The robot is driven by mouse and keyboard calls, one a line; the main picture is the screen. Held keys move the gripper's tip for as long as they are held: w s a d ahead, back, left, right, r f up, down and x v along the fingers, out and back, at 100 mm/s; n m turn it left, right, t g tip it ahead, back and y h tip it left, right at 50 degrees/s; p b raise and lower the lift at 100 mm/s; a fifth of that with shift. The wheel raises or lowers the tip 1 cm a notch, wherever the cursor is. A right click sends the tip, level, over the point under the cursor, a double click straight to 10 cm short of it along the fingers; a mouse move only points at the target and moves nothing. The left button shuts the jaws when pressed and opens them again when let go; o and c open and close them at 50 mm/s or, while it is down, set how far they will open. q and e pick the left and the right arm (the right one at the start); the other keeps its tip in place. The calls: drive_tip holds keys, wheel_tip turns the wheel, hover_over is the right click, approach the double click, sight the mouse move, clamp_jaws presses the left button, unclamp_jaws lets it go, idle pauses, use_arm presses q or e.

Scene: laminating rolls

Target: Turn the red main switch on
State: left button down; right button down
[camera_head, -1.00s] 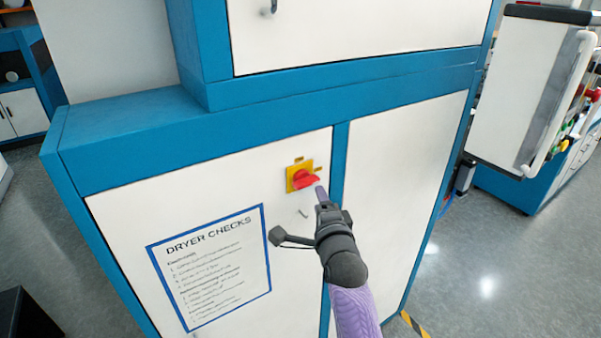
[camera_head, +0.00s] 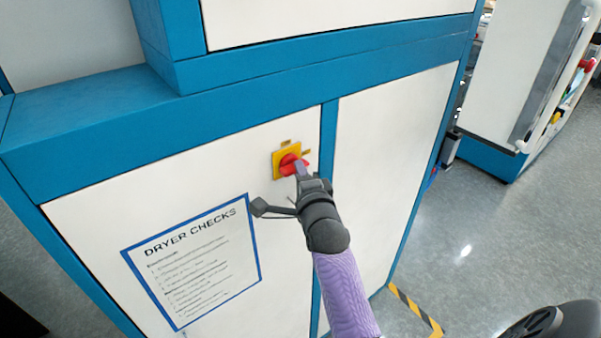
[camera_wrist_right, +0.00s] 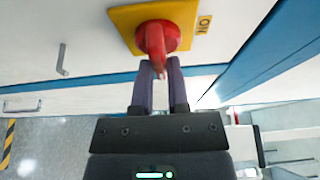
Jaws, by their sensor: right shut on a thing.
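The red main switch (camera_head: 291,164) is a rotary knob on a yellow square plate (camera_head: 280,153) on the white cabinet front. In the right wrist view the red knob (camera_wrist_right: 158,42) sits on its yellow plate (camera_wrist_right: 125,18), with a label reading "ON" (camera_wrist_right: 204,24) beside the plate. My right gripper (camera_head: 299,168) is at the knob; its two fingers (camera_wrist_right: 159,68) are shut on the knob's handle, whose end shows between the fingertips. In the head view the gripper hides part of the knob. My left gripper is not in view.
A "DRYER CHECKS" sheet (camera_head: 196,262) is on the cabinet left of the switch. A small door handle (camera_wrist_right: 62,60) shows near the switch. Blue frame bars (camera_head: 328,140) edge the panels. Another machine (camera_head: 520,80) stands at the right, with open grey floor (camera_head: 455,235) before it.

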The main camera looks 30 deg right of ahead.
drive_tip(key=shift+f+n, duration=0.1)
drive_tip(key=shift+n, duration=0.2)
drive_tip(key=n+t+y+b, duration=0.1)
drive_tip(key=n+y+b, duration=0.1)
drive_tip(key=n, duration=0.5)
drive_tip(key=n+t+y+b, duration=0.2)
drive_tip(key=n+b, duration=0.1)
drive_tip(key=n, duration=0.4)
drive_tip(key=n+t+y+b, duration=0.2)
drive_tip(key=n+y, duration=0.1)
drive_tip(key=n, duration=0.4)
drive_tip(key=shift+d+b, duration=0.15)
drive_tip(key=shift+b, duration=0.15)
drive_tip(key=shift+n+y, duration=0.3)
drive_tip(key=shift+n, duration=0.3)
drive_tip(key=c, duration=0.6)
unclamp_jaws()
